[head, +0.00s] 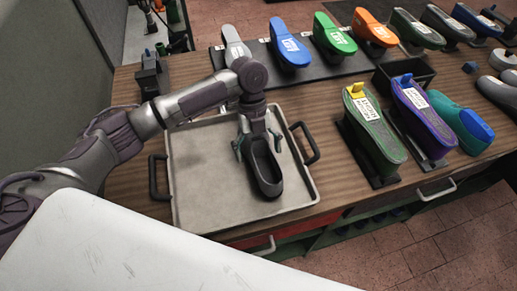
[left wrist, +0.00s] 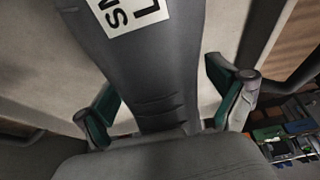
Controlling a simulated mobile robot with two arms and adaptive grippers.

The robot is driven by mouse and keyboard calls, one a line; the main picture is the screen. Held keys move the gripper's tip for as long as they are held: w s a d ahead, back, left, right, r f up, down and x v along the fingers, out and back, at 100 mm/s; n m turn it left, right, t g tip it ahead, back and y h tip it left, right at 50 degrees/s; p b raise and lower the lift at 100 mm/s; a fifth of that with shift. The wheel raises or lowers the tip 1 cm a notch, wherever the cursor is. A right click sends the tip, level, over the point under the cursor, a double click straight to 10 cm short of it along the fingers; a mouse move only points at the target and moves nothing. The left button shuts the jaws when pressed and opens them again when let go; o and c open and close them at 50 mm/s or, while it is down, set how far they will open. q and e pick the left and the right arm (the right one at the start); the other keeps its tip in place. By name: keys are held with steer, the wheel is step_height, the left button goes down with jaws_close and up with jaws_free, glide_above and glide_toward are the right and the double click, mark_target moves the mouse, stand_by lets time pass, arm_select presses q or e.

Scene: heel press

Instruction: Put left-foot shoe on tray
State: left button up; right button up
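A dark grey shoe (head: 266,173) lies on the tray (head: 200,180), toward its right side. My left gripper (head: 257,147) is above the shoe's far end, with one green-padded finger on each side. In the left wrist view the shoe (left wrist: 155,70) runs between the two fingers (left wrist: 165,108), with a white label, partly cut off, on its surface. A narrow gap shows between each finger and the shoe, so the gripper looks open around it. My right gripper is not in view. The picture does not show clearly whether the shoe is a left-foot one.
The tray has black handles at both sides, and its left part is bare. To the right stand a green and yellow shoe form (head: 374,125), a purple one (head: 424,115) and a teal one (head: 461,122). A row of coloured forms on stands lines the back. A white surface (head: 130,245) fills the front left.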

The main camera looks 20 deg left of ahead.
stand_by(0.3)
arm_select(q)
steer(key=b+v, duration=0.3)
steer(key=v, duration=0.8)
steer(key=shift+w+a, duration=0.1)
steer(key=shift+w, duration=0.05)
steer(key=shift+w+a+r, duration=0.1)
steer(key=shift+r, duration=0.4)
